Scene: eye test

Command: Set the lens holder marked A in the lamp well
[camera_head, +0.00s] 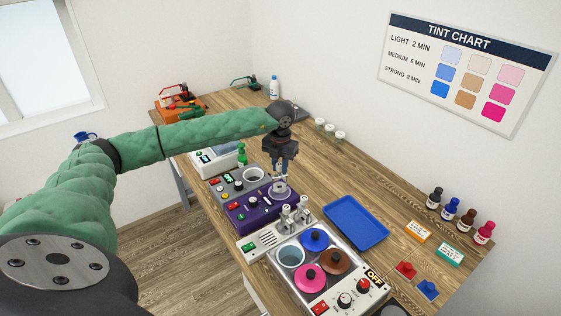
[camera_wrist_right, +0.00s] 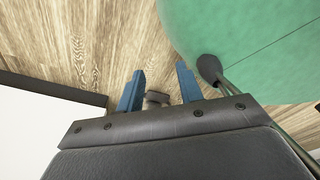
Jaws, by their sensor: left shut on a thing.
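My left gripper (camera_head: 281,178) is shut on a small grey thing that looks like a lens holder. The fingers hide much of it, and no letter A can be read. It is right over the pale round ring (camera_head: 280,192) on the purple unit (camera_head: 250,207), which looks like the lamp well. I cannot tell whether it touches the ring. Similar grey holders (camera_head: 302,211) stand upright just in front. In the right wrist view my right gripper (camera_wrist_right: 158,85) is open, its blue fingers apart and nothing held. It is not in the head view.
A tint bath (camera_head: 268,241) with lidded pots and one open pot (camera_head: 290,255) stands in front. A grey unit (camera_head: 235,183) with a round opening is behind the purple one. A blue tray (camera_head: 356,222) lies empty to the right. Several bottles (camera_head: 450,208) line the right edge.

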